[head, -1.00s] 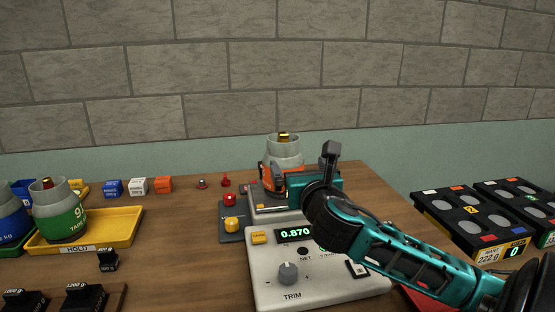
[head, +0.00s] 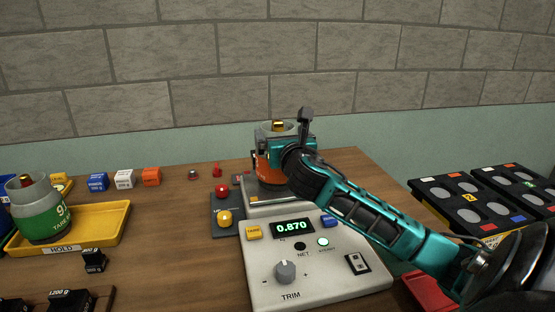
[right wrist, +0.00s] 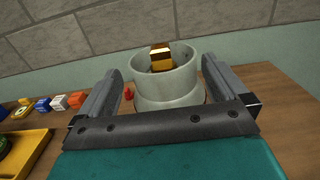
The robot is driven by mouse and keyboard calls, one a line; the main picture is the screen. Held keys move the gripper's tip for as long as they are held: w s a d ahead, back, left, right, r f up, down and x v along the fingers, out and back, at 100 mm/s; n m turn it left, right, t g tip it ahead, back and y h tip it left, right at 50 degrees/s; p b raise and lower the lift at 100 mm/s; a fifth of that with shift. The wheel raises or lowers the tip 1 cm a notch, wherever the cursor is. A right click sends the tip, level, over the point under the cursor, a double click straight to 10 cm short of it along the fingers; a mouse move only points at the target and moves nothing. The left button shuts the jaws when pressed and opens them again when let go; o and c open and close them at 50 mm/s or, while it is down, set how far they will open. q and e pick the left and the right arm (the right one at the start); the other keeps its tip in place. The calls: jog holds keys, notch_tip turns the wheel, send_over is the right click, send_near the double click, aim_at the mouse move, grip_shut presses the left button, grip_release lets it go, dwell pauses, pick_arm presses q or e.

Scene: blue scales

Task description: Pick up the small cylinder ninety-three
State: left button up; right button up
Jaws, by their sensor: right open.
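A cylinder with a grey neck, an orange band and a gold top (head: 268,167) stands upright on the scale's plate (head: 283,207). Its number is hidden, so I cannot tell if it is ninety-three. My right gripper (head: 284,132) is open at its neck, with one finger on each side. In the right wrist view the grey neck (right wrist: 166,88) stands between the two spread fingers, with gaps beside it. My left gripper is not in view.
The scale's console (head: 315,270) reads 0.870 in front of the cylinder. Small coloured blocks (head: 124,178) line the table's back left. Black weights (head: 94,261) stand at the front left. Black racks with round recesses (head: 470,205) stand at right.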

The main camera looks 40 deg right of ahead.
aim_at(279, 129)
jog(key=shift+x, duration=2.6)
jog(key=shift+d+f, duration=0.1)
jog(key=shift+f, duration=0.05)
jog(key=shift+s, duration=0.1)
jog(key=shift+c, duration=0.3)
jog(key=c, duration=1.6)
jog(key=shift+c, duration=0.3)
jog(key=shift+r, duration=0.3)
